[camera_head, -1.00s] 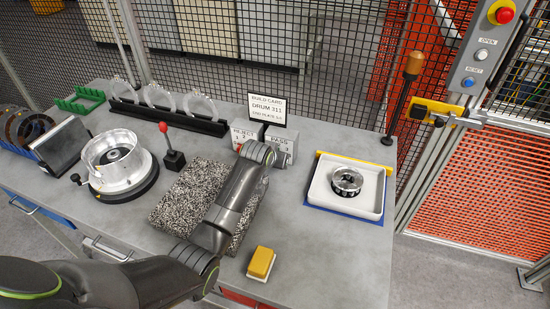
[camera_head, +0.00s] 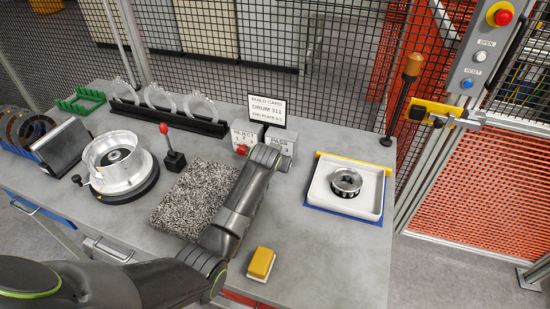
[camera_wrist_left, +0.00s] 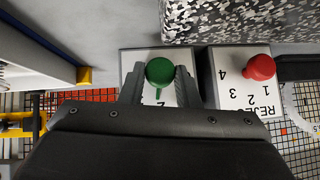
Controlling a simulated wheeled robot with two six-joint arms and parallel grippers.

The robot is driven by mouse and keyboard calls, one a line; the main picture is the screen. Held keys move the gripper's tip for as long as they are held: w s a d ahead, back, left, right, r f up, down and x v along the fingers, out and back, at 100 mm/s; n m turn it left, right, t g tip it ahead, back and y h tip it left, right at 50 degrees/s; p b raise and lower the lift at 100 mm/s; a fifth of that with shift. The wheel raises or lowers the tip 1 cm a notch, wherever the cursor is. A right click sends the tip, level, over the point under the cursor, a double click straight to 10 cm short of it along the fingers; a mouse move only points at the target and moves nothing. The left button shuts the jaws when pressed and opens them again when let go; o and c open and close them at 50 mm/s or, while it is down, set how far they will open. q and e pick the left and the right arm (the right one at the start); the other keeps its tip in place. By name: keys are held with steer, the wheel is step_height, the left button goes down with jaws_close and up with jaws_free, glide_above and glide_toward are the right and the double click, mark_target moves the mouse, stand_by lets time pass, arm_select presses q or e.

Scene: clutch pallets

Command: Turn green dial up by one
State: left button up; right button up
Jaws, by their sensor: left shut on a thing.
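The green dial (camera_wrist_left: 160,71) sits on a white-faced box (camera_wrist_left: 131,60) in the left wrist view. My left gripper (camera_wrist_left: 160,80) has one finger on each side of the dial and is shut on it. A thin green pointer runs down the picture from the dial towards a partly hidden number that looks like a 2. In the head view the PASS box (camera_head: 281,142) stands at the back of the bench, and my left arm hides the dial there. My right gripper is not in view.
The REJECT box (camera_wrist_left: 237,85) with a red dial (camera_wrist_left: 260,67) stands close beside. A speckled mat (camera_head: 195,197), a red-knobbed lever (camera_head: 174,158) and a metal drum (camera_head: 120,162) lie left. A white tray (camera_head: 322,190) holding a ring part stands right. A yellow block (camera_head: 261,263) sits in front.

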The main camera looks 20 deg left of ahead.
arm_select(q)
steer(key=shift+d+m+y, duration=0.2)
steer(key=shift+m+y, duration=0.2)
steer(key=shift+y, duration=0.2)
steer(key=shift+d+f+m+y, duration=0.15)
steer(key=shift+m+y, duration=0.15)
steer(key=shift+y, duration=0.4)
steer(key=shift+f+m+y+b, duration=0.15)
steer(key=shift+m+y+b, duration=0.45)
steer(key=shift+y+b, duration=0.5)
steer(key=shift+d+m+t+y+b, duration=0.1)
steer(key=shift+m+t+y+b, duration=0.25)
steer(key=shift+b, duration=0.25)
steer(key=o, duration=0.9)
steer(key=shift+o, duration=0.2)
